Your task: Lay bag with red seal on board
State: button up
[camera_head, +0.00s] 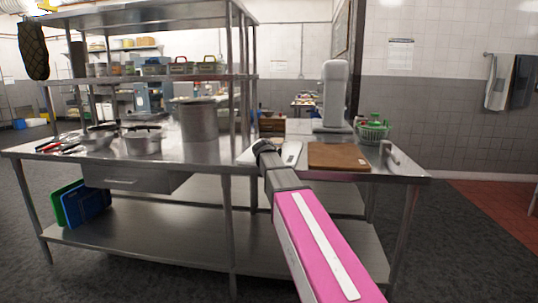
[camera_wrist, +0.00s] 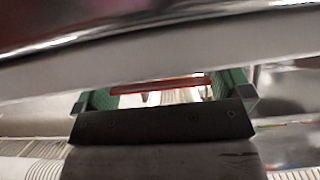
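My gripper (camera_head: 264,147) is over the table's front part, left of the board, seen from behind in the head view. In the wrist view my gripper (camera_wrist: 163,92) has its two green-lined fingers wide apart. A red strip (camera_wrist: 160,84) shows in the gap between them, perhaps the bag's red seal; I cannot tell whether it touches the fingers. The bag itself is not clearly visible in the head view.
A flat white item (camera_head: 292,153) lies between my gripper and the board. A white mixer (camera_head: 333,97), a green basket (camera_head: 374,132) and a small grey tool (camera_head: 390,152) stand around the board. Pots (camera_head: 199,121) stand at left. A metal band (camera_wrist: 150,45) crosses the wrist view.

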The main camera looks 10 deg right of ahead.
jog(key=shift+r, duration=0.1)
jog(key=v, duration=1.2)
jog(key=s+d+f+n+g+y, duration=0.15)
jog(key=s+f+g, duration=0.3)
jog(key=f, duration=0.85)
jog(key=s+d+f+g, duration=0.25)
jog(key=s+f, duration=0.35)
jog(key=f, duration=0.7)
jog(key=s+f+n+g+y, duration=0.2)
jog(key=s+f+g, duration=0.4)
jog(key=s+f, duration=1)
jog(key=shift+a+y, duration=0.3)
jog(key=shift+y, duration=0.05)
